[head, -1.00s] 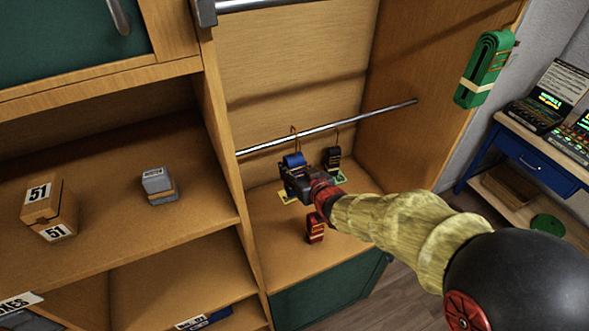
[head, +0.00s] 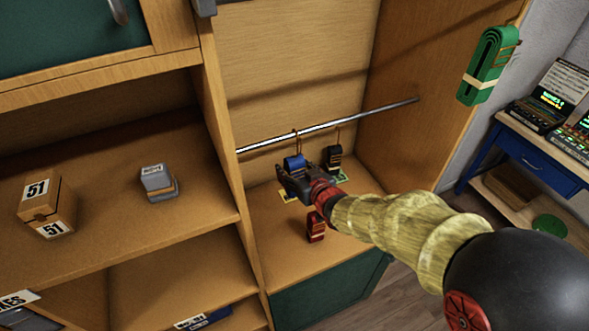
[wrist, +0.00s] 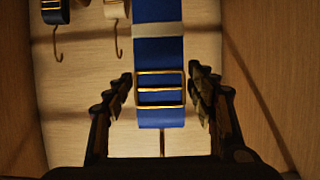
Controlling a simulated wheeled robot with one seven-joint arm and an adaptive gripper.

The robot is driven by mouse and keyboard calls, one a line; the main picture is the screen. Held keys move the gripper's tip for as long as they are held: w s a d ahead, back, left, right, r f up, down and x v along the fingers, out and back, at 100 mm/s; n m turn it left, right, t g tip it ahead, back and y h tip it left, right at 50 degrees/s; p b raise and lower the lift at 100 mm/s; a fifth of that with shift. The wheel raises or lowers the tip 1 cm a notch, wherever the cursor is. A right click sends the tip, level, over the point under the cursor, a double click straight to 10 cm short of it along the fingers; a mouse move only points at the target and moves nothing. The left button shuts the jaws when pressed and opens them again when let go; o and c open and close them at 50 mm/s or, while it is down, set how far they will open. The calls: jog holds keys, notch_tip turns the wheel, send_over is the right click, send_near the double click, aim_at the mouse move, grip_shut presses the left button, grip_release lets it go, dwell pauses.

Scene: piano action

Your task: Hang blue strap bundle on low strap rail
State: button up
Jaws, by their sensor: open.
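The blue strap bundle (head: 294,162) has a wire hook that rises to the low strap rail (head: 325,126), a thin metal bar across the cabinet bay. The hook appears to be over the bar, though the contact is small in view. My gripper (head: 289,176) is at the bundle's near, lower side and partly hides it. In the wrist view my open fingers (wrist: 160,88) stand on either side of the blue bundle (wrist: 158,55), near its brass buckle, with narrow gaps. That view looks upside down, with hooks pointing downward.
A black bundle (head: 333,157) hangs just right of the blue one. A red bundle (head: 316,227) sits low on the bay floor. A green bundle (head: 487,65) hangs on the right panel's edge. A wooden divider (head: 222,130) closes the bay's left side.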

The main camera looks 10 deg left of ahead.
jog(key=shift+s, duration=0.1)
jog(key=v, duration=1.2)
jog(key=shift+f, duration=0.1)
